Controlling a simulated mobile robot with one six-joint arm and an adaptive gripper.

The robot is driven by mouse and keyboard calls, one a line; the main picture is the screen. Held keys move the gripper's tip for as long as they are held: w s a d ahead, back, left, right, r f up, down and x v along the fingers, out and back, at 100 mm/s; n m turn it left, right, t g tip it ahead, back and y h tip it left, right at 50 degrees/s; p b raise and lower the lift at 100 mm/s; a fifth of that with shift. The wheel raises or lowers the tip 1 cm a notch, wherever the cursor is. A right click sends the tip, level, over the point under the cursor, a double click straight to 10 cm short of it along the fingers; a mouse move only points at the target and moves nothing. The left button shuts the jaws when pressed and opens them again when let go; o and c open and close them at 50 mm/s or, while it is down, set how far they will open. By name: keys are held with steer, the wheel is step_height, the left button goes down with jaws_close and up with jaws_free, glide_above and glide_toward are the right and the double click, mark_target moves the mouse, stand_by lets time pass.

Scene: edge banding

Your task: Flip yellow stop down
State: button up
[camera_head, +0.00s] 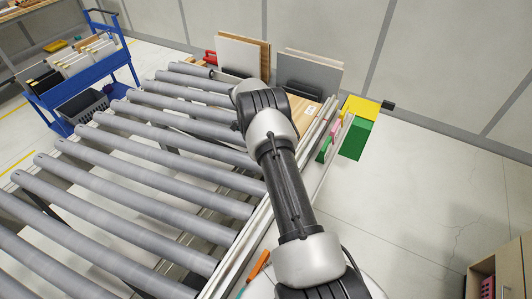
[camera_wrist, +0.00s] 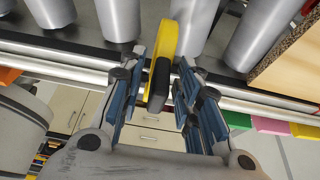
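The yellow stop (camera_wrist: 170,45) shows in the wrist view as a curved yellow bar with a dark end piece (camera_wrist: 158,85). It stands at the side rail (camera_wrist: 70,50) of the roller conveyor. My gripper (camera_wrist: 162,62), with blue-padded fingers, is open around it. One finger is on each side, with narrow gaps that seem to remain. I cannot tell whether either pad touches the stop. In the head view my own arm hides both the gripper and the stop.
Grey conveyor rollers (camera_head: 150,185) fill the left. Upright boards (camera_head: 308,72) and a wooden panel (camera_wrist: 290,65) are at the far end. Yellow (camera_head: 360,108) and green (camera_head: 356,138) bins are beside the rail. A blue cart (camera_head: 85,70) is at back left. Open floor lies right.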

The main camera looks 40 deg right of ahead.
steer(key=shift+r, duration=0.1)
steer(key=v, duration=1.2)
stand_by(0.4)
